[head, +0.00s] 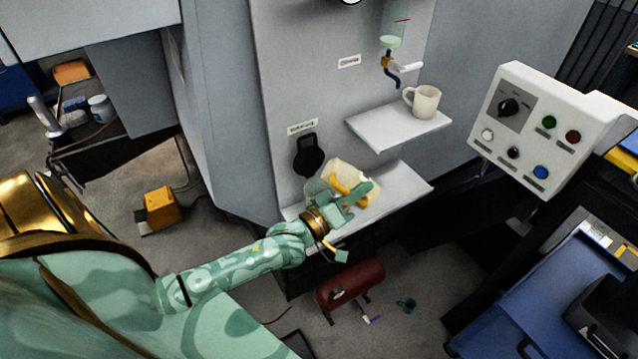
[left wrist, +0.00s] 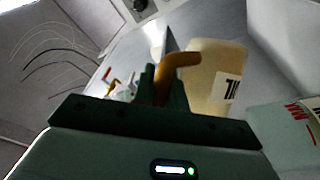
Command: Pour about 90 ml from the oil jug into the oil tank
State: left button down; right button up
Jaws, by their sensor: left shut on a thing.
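The oil jug (head: 371,176) is a cream container with an orange-yellow handle, at the lower shelf in the head view. My left gripper (head: 352,196) is shut on its handle. In the left wrist view, the handle (left wrist: 179,62) rises between the fingers and the jug body (left wrist: 215,70) stands beyond, with a black-and-white label. I cannot tell whether the jug touches the shelf. A pale translucent container with red marks (left wrist: 285,125), seemingly the oil tank, is at the right in the left wrist view. In the head view, it seems to be left of the jug (head: 317,188), partly hidden. My right gripper is out of view.
A mug (head: 422,102) stands on the upper shelf (head: 385,135) below a small tap. A control box (head: 540,130) juts out at right. A red cylinder (head: 350,284) lies below.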

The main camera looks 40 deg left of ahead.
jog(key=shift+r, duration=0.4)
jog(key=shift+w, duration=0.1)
